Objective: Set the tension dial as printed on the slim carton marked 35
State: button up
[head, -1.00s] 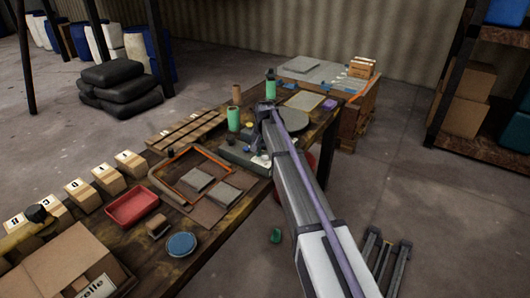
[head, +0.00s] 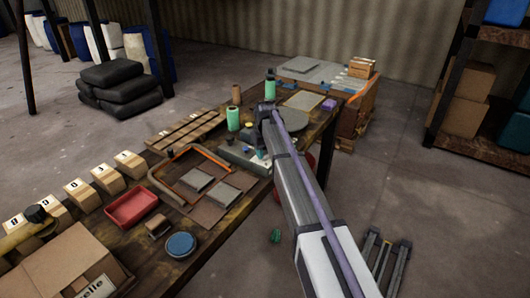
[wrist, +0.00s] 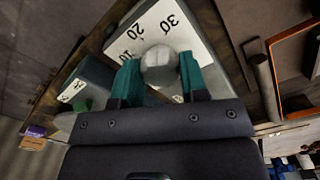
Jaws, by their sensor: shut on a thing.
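In the wrist view, my gripper (wrist: 159,72) has its two teal fingers on either side of a round grey dial knob (wrist: 160,62), shut on it. Behind the knob is a white scale plate (wrist: 185,22) printed with 10, 20 and 30. Another mark by the right finger is partly covered. The knob's pointer cannot be made out. In the head view, my arm reaches over the bench to the dial unit (head: 236,152), and my wrist hides the knob. I cannot pick out the slim carton marked 35 in either view.
The bench (head: 215,235) carries an orange-edged tray (head: 208,159), a red tray (head: 130,207), a blue disc (head: 181,244) and several lettered blocks (head: 79,190). Green bottles (head: 233,119) stand near my wrist.

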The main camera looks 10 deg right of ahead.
aim_at(265, 153)
dwell(0.4)
jog(key=o, duration=0.9)
notch_tip(265, 153, up, 11)
jog(key=p, duration=1.1)
jog(key=shift+f, duration=0.1)
jog(key=s+m, duration=0.1)
jog(key=s, duration=1.1)
jog(key=s+m, duration=0.1)
jog(key=s, duration=1.1)
jog(key=s+m, duration=0.1)
jog(key=s, duration=1.1)
jog(key=shift+s+d, duration=0.1)
jog(key=shift+s, duration=0.1)
